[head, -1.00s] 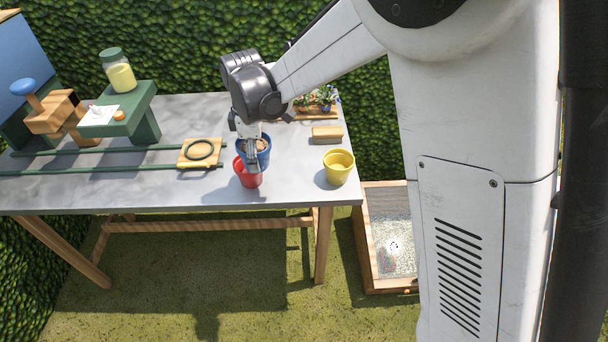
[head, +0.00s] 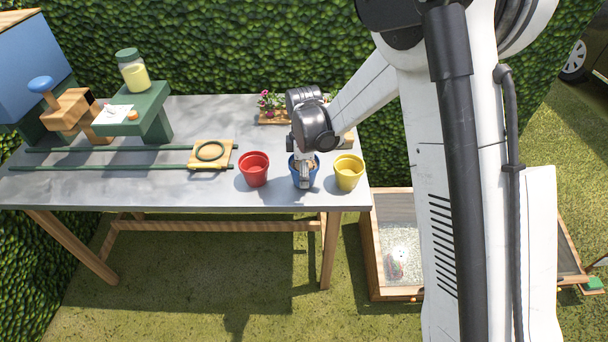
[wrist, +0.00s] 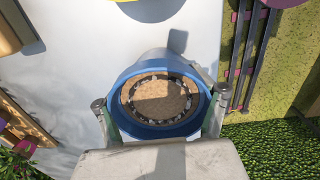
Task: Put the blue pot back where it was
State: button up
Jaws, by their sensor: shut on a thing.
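The blue pot (head: 294,172), filled with brown soil, is upright between the red pot (head: 254,170) and the yellow pot (head: 348,174) near the table's front edge. My gripper (head: 304,178) is above it and shut on it. In the wrist view, the fingers of my gripper (wrist: 160,105) are on opposite sides of the blue pot's rim (wrist: 150,132). I cannot tell whether its base touches the table. The red pot stands close on its left, the yellow pot close on its right.
The grey table (head: 180,185) is clear in front of the rails. A wooden plate with a green ring (head: 210,151) lies left of the pots. A flower tray (head: 272,117) is behind. A green stand (head: 150,118) and jar (head: 133,72) are at the back left.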

jog(key=shift+f, duration=0.4)
jog(key=shift+f, duration=0.2)
jog(key=o, duration=1.7)
jog(key=shift+o, duration=0.2)
jog(key=shift+r, duration=0.1)
